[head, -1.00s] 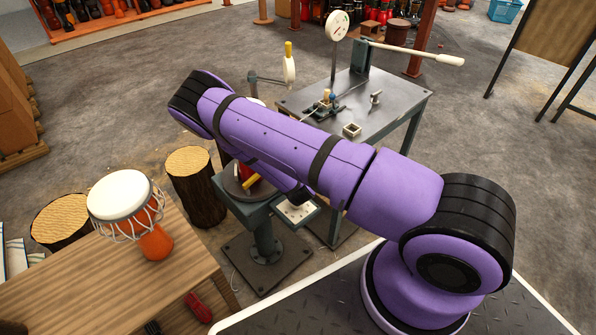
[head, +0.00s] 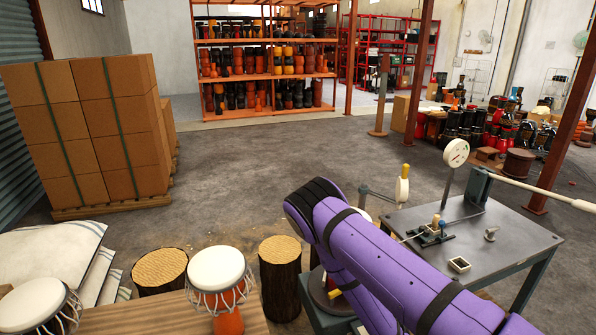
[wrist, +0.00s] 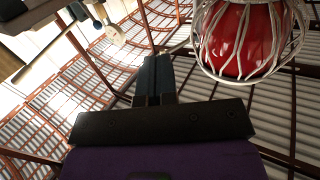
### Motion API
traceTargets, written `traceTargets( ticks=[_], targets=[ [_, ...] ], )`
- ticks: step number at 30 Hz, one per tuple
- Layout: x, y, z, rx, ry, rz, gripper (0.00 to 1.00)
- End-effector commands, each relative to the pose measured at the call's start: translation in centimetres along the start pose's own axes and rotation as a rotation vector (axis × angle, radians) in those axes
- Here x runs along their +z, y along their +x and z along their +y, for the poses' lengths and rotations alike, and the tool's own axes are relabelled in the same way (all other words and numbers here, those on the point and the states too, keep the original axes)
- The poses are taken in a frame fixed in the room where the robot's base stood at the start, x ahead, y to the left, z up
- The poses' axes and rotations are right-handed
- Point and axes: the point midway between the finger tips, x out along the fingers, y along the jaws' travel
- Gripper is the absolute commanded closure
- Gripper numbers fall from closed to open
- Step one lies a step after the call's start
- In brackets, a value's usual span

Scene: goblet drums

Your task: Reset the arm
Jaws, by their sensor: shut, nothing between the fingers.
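My purple arm (head: 375,255) rises from the lower right in the head view, its black-capped elbow at the upper left. My gripper (wrist: 156,62) is hidden behind the arm there. In the wrist view its two dark fingers are together with nothing between them. A red drum shell laced with white cord (wrist: 250,40) is close to the right of the fingers, apart from them in the picture. In the head view a round stand (head: 328,295) with red and yellow parts is mostly hidden by the arm.
A grey metal table (head: 520,240) with a dial gauge (head: 455,152) and a long lever (head: 540,190) stands right of the arm. White-topped drums (head: 217,270) on a wooden bench and log stumps (head: 280,280) are at the left. Stacked cartons (head: 90,130) stand farther back. Open floor lies behind.

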Motion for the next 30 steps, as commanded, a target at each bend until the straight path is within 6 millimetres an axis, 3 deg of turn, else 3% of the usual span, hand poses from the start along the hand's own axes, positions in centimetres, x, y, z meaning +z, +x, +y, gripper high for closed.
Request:
traceTargets(
  ticks=[6, 15, 23, 30],
  targets=[
    [-3.4, 2.5, -1.2, 0.095, 0.093, -0.105, 1.00],
    [-8.8, 4.5, -3.0, 0.166, 0.213, -0.291, 1.00],
    [-14.3, 4.9, -4.5, 0.165, 0.292, -0.448, 1.00],
    [-20.1, 4.0, -5.4, 0.121, 0.336, -0.581, 1.00]
  ],
)
